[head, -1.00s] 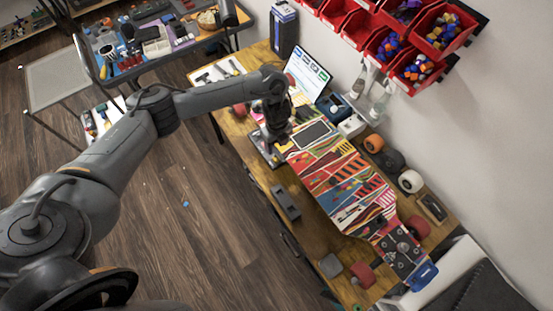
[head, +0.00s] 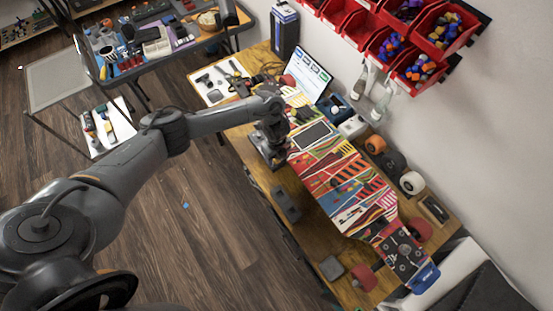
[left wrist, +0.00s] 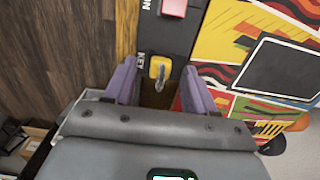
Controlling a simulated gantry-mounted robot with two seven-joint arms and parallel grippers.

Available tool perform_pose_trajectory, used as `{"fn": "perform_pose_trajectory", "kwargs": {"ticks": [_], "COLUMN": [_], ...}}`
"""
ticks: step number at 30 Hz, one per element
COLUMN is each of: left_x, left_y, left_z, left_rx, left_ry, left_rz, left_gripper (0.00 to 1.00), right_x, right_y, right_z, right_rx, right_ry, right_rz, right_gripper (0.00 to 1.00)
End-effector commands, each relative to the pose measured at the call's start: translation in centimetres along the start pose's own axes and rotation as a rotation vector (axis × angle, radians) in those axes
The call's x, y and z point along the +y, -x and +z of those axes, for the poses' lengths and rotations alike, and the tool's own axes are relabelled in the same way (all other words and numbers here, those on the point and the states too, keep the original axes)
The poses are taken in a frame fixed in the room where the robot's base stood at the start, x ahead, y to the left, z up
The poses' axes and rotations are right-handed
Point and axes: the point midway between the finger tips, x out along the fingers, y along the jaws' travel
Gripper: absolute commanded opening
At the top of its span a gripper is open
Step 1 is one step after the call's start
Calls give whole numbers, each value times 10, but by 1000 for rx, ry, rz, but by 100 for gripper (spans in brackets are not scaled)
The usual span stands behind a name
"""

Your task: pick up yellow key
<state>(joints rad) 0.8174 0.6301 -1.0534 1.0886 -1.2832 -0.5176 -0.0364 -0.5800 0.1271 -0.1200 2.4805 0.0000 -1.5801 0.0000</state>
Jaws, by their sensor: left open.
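The yellow key (left wrist: 159,68) sits upright in a dark panel (left wrist: 168,38) marked "KEY" in the left wrist view, with a metal part showing at its near end. My left gripper (left wrist: 160,88) is open, its two purple fingers on either side of the key and apart from it. In the head view my left gripper (head: 270,148) is low over the near edge of the workbench, beside the patterned skateboard deck; the key is hidden there. My right gripper is not in view.
A red button (left wrist: 175,7) is on the panel beyond the key. The skateboard deck (head: 345,180) lies along the bench to the right. A grey block (head: 285,204) lies on the bench's near edge. Red bins (head: 437,30) hang on the wall.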

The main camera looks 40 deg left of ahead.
Motion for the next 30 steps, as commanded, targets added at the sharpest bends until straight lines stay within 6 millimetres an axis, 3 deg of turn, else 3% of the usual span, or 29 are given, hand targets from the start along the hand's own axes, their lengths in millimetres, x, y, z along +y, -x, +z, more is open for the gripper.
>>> {"fn": "perform_pose_trajectory", "kwargs": {"ticks": [5, 15, 30], "left_x": [0, 0, -1], "left_y": [0, 0, 8], "left_z": [0, 0, 0], "left_rx": [0, 0, 1], "left_ry": [0, 1, 2], "left_rz": [0, -1, -3], "left_gripper": [54, 2, 0], "right_x": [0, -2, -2], "right_y": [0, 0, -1], "right_z": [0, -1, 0], "right_rx": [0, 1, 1], "right_ry": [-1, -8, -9], "right_rz": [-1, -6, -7], "right_gripper": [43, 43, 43]}}
